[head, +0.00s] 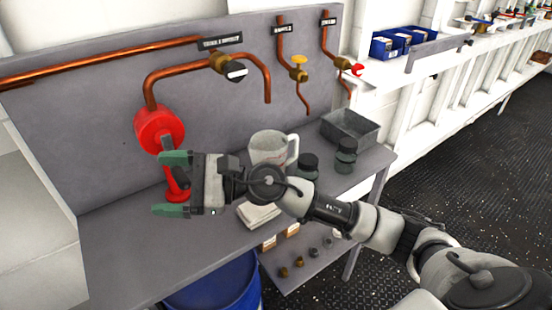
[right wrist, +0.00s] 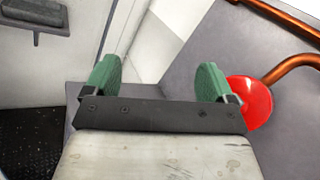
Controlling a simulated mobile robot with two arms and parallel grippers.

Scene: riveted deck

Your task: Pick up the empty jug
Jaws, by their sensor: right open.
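A translucent jug (head: 268,146) with a handle on its right side stands upright on the grey bench, behind my right forearm. Its lower part is partly hidden by my wrist. My right gripper (head: 170,183) is to the left of the jug, above the bench, with its green fingers apart and pointing left. In the right wrist view the gripper (right wrist: 158,82) is open with nothing between its fingers. The jug is not in the right wrist view. My left gripper does not show.
A red round part (head: 159,128) with a stem stands behind the gripper; it also shows in the wrist view (right wrist: 250,100). Two dark jars (head: 345,156) and a grey tray (head: 350,131) stand right of the jug. A folded cloth (head: 259,214) lies in front. Copper pipes (head: 205,63) line the back panel.

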